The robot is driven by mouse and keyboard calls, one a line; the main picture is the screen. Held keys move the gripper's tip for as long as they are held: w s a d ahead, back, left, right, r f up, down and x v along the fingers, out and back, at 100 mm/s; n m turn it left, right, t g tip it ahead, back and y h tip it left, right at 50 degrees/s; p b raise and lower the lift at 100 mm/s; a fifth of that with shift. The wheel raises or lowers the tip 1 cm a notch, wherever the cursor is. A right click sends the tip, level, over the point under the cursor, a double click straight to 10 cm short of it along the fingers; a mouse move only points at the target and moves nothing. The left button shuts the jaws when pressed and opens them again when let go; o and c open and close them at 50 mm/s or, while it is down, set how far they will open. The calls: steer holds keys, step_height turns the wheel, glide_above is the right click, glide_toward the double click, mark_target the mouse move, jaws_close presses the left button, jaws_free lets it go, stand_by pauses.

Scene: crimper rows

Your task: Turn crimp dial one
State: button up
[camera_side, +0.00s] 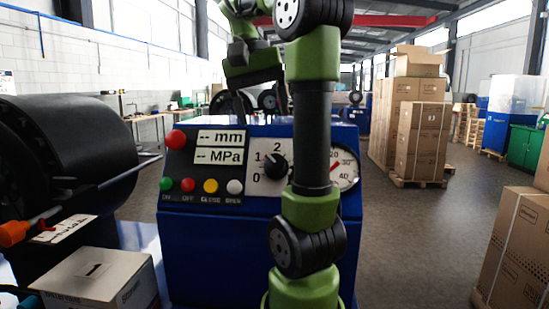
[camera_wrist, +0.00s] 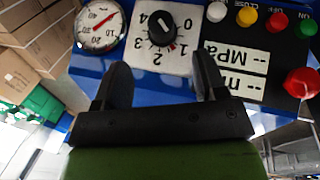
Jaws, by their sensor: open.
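The crimp dial is a black round knob (camera_side: 276,166) with a white pointer line, on a white numbered plate on the blue machine's front panel. In the side view the pointer slants up and left, near the 1; its exact setting is hard to read. The knob (camera_wrist: 162,27) shows upside down at the top of the wrist view. My gripper (camera_wrist: 163,72) is open and empty, its fingers spread below the knob in that view and apart from it. In the side view my gripper (camera_side: 233,104) is above the panel's top edge, and my arm hides the plate's right part.
A pressure gauge (camera_side: 346,168) sits right of the dial. Left are coloured buttons (camera_side: 210,186), a red knob (camera_side: 176,139) and mm/MPa displays (camera_side: 220,146). A carton marked 1 (camera_side: 98,279) and a black drum (camera_side: 65,150) stand at left. Stacked cartons (camera_side: 420,135) stand far right.

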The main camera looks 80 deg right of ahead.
mark_target(274, 155)
steer(key=x, duration=0.9)
steer(key=shift+f, duration=0.25)
steer(key=c, duration=0.9)
